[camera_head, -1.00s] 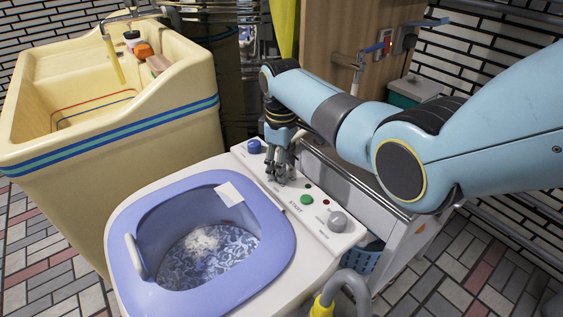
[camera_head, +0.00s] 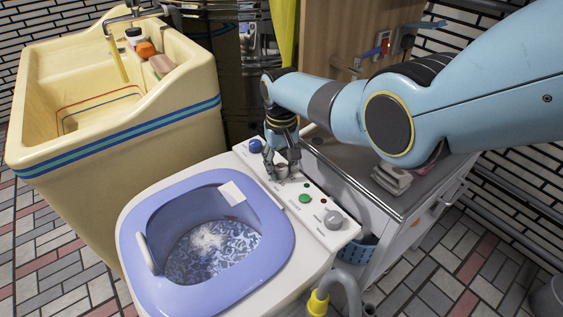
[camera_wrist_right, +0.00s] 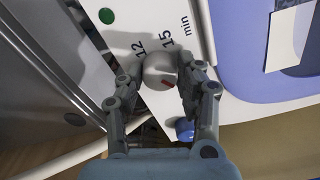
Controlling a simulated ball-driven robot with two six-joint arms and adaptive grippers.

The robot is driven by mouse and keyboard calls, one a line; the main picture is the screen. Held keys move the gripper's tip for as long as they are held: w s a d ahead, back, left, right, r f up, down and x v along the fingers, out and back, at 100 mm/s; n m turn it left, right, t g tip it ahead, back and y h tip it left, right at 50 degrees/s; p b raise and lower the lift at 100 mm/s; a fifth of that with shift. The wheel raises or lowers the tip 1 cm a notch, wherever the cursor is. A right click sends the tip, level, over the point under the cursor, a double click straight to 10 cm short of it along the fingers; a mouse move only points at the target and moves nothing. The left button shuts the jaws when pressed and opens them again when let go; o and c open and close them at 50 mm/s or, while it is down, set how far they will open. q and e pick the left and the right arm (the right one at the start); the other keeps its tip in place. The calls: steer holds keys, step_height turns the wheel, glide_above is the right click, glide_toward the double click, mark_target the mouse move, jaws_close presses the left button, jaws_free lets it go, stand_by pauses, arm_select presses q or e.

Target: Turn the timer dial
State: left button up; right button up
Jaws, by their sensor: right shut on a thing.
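The timer dial (camera_head: 282,171) is a round grey knob on the white control panel of the washing machine. In the right wrist view the dial (camera_wrist_right: 159,68) shows a red pointer mark, with "12", "15" and "min" printed beside it. My right gripper (camera_head: 281,174) reaches down to the panel from above. Its two fingers (camera_wrist_right: 162,84) are on either side of the dial and shut on it. The fingers hide parts of the dial's rim and scale. My left gripper is in neither view.
A blue knob (camera_head: 255,146), a green button (camera_head: 305,198) and another grey knob (camera_head: 333,220) share the panel. The purple-rimmed open tub (camera_head: 270,258) holds water and cloth. A yellow sink (camera_head: 120,130) stands left, a metal-topped counter (camera_head: 345,168) right, and a grey hose (camera_head: 352,284) in front.

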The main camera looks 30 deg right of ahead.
mark_target(281, 166)
steer(key=shift+m, duration=0.6)
steer(key=o, duration=1.1)
steer(key=shift+o, duration=0.2)
steer(key=shift+r, duration=0.1)
step_height(281, 166, up, 12)
